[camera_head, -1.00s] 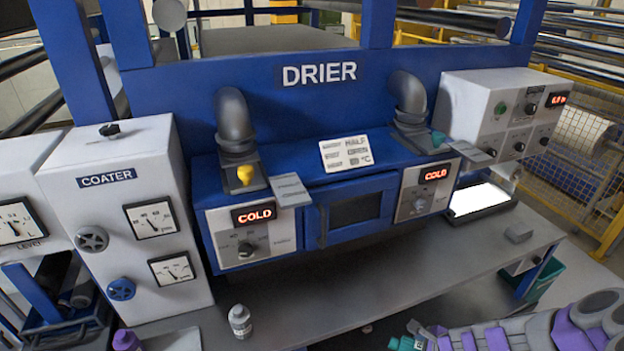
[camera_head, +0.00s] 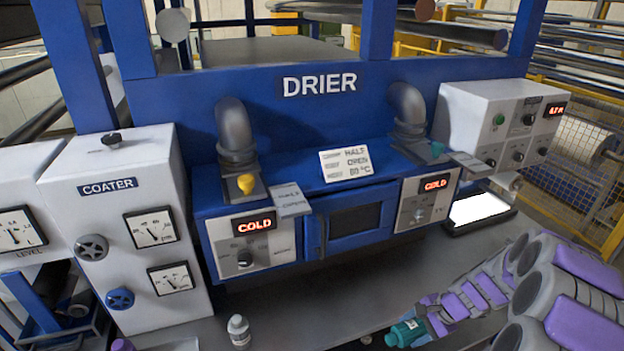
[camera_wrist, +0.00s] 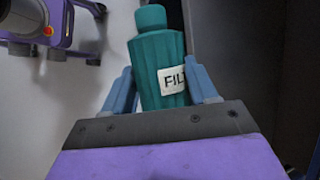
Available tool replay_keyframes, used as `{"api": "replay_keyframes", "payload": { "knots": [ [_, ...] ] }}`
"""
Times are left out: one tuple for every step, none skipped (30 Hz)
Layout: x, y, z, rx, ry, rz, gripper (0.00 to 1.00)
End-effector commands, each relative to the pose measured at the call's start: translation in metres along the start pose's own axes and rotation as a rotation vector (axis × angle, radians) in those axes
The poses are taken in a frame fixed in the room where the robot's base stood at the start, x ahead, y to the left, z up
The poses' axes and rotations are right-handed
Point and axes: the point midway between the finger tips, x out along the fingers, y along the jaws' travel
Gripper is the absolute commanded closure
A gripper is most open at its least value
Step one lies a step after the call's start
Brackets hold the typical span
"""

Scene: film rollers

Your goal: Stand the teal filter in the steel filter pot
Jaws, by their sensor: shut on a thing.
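The teal filter (camera_head: 405,333) is a ribbed teal cylinder with a narrower cap and a white label. In the wrist view the filter (camera_wrist: 160,70) sits between the two blue fingers of my gripper (camera_wrist: 163,92), cap end away from the palm, its label partly covered by a finger. My gripper (camera_head: 420,328) is shut on the filter at the bottom right of the head view, in front of the bench. There the filter looks tilted, lying nearly sideways. I cannot make out a steel filter pot in either view.
A white bottle (camera_head: 239,330) stands on the grey bench (camera_head: 300,305). A purple cap (camera_head: 122,344) shows at the bottom edge. The white coater cabinet (camera_head: 110,230) and the blue drier (camera_head: 340,222) back the bench. A lit white panel (camera_head: 478,208) lies right. The bench middle is clear.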

Motion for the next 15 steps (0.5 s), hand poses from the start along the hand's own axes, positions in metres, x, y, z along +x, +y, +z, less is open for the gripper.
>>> {"api": "replay_keyframes", "payload": {
  "knots": [
    [-0.001, -0.012, 0.001, -0.071, -0.015, 0.027, 0.79],
    [-0.002, -0.016, 0.005, -0.113, -0.034, 0.047, 0.79],
    [-0.003, -0.024, 0.009, -0.173, -0.054, 0.072, 0.79],
    [-0.004, -0.031, 0.013, -0.219, -0.069, 0.089, 0.79],
    [-0.004, -0.036, 0.017, -0.263, -0.087, 0.108, 0.79],
    [-0.005, -0.045, 0.024, -0.329, -0.108, 0.135, 0.79],
    [-0.007, -0.051, 0.029, -0.377, -0.124, 0.155, 0.79],
    [-0.007, -0.057, 0.035, -0.425, -0.143, 0.175, 0.79],
    [-0.008, -0.064, 0.043, -0.49, -0.164, 0.202, 0.79],
    [-0.009, -0.071, 0.05, -0.539, -0.179, 0.222, 0.79],
    [-0.01, -0.076, 0.057, -0.585, -0.195, 0.242, 0.79],
    [-0.01, -0.082, 0.066, -0.643, -0.219, 0.267, 0.79],
    [-0.011, -0.087, 0.072, -0.688, -0.232, 0.284, 0.79],
    [-0.012, -0.091, 0.079, -0.728, -0.247, 0.302, 0.79],
    [-0.012, -0.095, 0.087, -0.777, -0.266, 0.322, 0.79]
  ]
}}
